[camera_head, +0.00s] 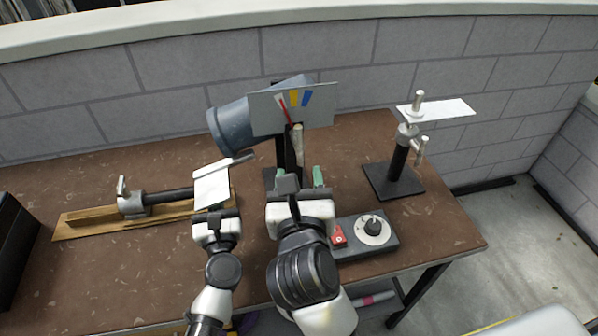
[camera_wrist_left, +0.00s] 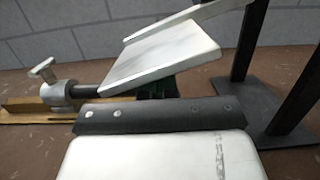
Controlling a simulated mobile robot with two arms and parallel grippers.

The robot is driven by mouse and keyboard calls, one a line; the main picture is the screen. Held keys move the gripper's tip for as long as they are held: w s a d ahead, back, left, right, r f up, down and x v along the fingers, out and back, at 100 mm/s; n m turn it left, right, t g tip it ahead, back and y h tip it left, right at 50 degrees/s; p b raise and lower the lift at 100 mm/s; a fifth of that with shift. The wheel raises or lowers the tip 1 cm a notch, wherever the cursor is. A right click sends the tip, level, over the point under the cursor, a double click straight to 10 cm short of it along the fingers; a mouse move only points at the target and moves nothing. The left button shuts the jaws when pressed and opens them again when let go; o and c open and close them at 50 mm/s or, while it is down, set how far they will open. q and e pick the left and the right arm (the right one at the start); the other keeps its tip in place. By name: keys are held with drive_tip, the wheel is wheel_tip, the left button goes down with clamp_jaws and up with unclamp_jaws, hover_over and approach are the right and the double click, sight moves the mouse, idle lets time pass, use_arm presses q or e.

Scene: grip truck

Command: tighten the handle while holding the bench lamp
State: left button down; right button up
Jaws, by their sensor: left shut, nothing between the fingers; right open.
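The bench lamp appears to be the blue-grey cylinder (camera_head: 232,128) on a dark post, with a grey plate (camera_head: 318,108) bearing red, yellow and blue marks beside it. A beige upright rod (camera_head: 297,142) stands below the plate, and a grey slanted bar (camera_head: 237,160) lies below the cylinder. I cannot tell which one is the handle. My right gripper (camera_head: 297,178) is open, its green fingertips either side of the rod's lower end, contact unclear. My left gripper (camera_head: 216,212) is shut and empty at a white plate (camera_head: 212,186), which hides its fingertips; the plate also shows in the left wrist view (camera_wrist_left: 160,55).
A grey clamp (camera_head: 131,203) on a black bar lies over a wooden board (camera_head: 78,225) at left. A second stand (camera_head: 398,160) with a white plate stands at right. A control box (camera_head: 350,238) with a dial and red switch sits near my right gripper. A block wall is behind.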

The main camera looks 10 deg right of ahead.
use_arm(q)
drive_tip(key=shift+f+b, duration=2.05)
drive_tip(key=shift+b, duration=0.15)
drive_tip(key=s, duration=1.3)
drive_tip(key=shift+r+b, duration=0.1)
drive_tip(key=shift+b, duration=0.25)
